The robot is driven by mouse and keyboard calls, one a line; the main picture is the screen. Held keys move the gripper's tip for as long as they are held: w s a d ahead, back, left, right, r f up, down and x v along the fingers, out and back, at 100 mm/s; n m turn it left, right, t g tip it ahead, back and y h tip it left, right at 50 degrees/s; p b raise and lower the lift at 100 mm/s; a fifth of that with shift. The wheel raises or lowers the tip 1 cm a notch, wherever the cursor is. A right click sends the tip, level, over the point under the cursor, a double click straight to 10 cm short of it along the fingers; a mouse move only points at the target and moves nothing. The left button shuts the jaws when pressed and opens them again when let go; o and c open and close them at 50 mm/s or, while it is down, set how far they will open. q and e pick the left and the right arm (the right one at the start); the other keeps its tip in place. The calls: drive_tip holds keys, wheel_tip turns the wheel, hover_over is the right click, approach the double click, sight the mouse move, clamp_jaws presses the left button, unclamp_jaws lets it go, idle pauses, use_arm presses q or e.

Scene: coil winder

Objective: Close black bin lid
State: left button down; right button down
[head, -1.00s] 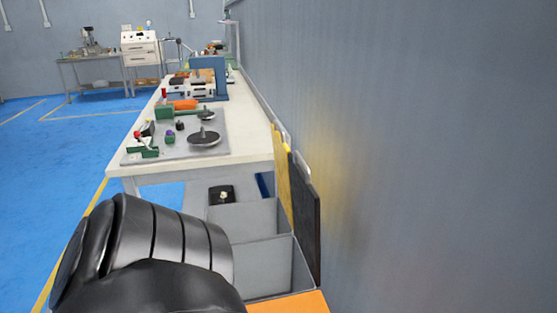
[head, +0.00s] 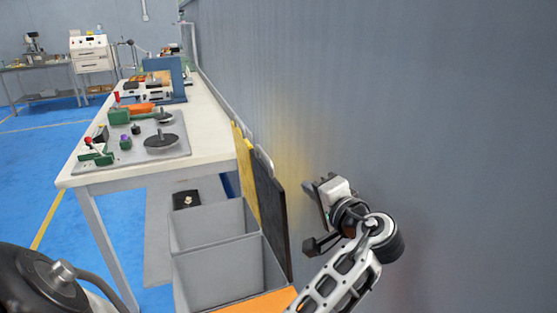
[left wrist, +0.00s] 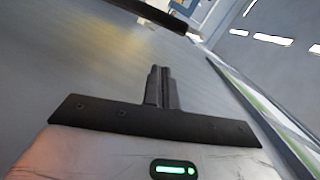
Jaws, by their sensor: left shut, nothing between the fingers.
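The black lid (head: 271,215) stands open and upright along the wall side of its grey bin (head: 215,275), with a pale handle at its top edge. The bin is open and looks empty. My left gripper (head: 309,188) is to the right of the lid, between it and the wall, apart from it in the picture. Its fingers are together and empty, as the left wrist view (left wrist: 160,87) also shows. A dark bar (left wrist: 150,14) crosses the top of that view; I cannot tell what it is. My right gripper is not in view.
A yellow lid (head: 246,175) stands open behind the black one, over another open grey bin (head: 205,222). An orange surface (head: 262,302) lies in front. A white workbench (head: 205,130) with tools stands beyond. The grey wall (head: 430,120) bounds the right side.

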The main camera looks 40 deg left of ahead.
use_arm(q)
drive_tip(key=w+a+r+n+g+y, duration=0.1)
drive_tip(key=a+r, duration=0.3)
drive_tip(key=a, duration=0.6)
drive_tip(key=shift+w+n+g+y+p, duration=0.2)
drive_tip(key=shift+n+g+y+p, duration=0.1)
drive_tip(key=shift+n+g+p, duration=0.25)
drive_tip(key=shift+a, duration=0.1)
drive_tip(key=shift+s+a, duration=0.1)
